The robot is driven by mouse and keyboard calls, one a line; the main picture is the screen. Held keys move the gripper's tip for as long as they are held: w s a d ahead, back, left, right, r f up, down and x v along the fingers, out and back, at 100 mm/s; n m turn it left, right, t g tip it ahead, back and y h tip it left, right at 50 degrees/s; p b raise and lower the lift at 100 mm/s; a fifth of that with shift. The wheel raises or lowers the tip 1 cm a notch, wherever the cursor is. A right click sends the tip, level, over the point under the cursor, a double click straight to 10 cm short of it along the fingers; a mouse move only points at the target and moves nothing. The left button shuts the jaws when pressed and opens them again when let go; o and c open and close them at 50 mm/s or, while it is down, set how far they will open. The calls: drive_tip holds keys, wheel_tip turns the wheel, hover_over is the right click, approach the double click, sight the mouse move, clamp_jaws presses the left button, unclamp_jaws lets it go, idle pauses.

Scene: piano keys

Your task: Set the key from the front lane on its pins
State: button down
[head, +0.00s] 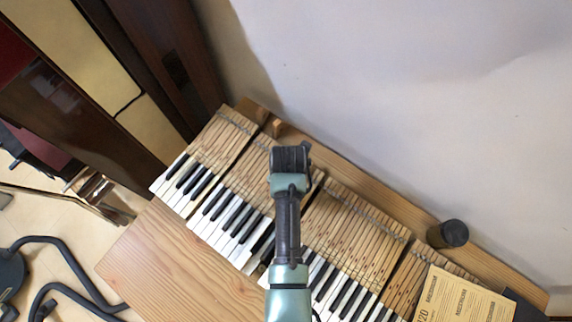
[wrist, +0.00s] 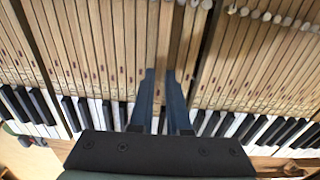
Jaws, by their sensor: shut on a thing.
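In the wrist view my gripper (wrist: 161,76) is shut on a long, narrow wooden key (wrist: 161,92); the key runs between the two dark fingers, lengthwise with the other keys. The row of wooden key sticks (wrist: 110,45) lies close on both sides of it. I cannot tell whether the held key touches its pins or hangs above them. In the head view my arm covers the held key and the fingers, over the middle of the keyboard (head: 350,225). The front lane cannot be made out clearly.
A bare wooden board (head: 170,260) lies in front of the keys at the left. A dark round tin (head: 448,234) stands on the back rail, and printed yellowish sheets (head: 455,298) lie at the right. A pale wall rises behind the keyboard.

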drive_tip(key=shift+f+b, duration=0.45)
drive_tip(key=shift+f, duration=0.25)
idle(0.5)
drive_tip(key=c, duration=1.2)
unclamp_jaws()
drive_tip(key=shift+r, duration=0.15)
drive_tip(key=shift+r+p, duration=1)
drive_tip(key=shift+p, duration=0.25)
drive_tip(key=o, duration=0.5)
drive_tip(key=shift+o, duration=0.2)
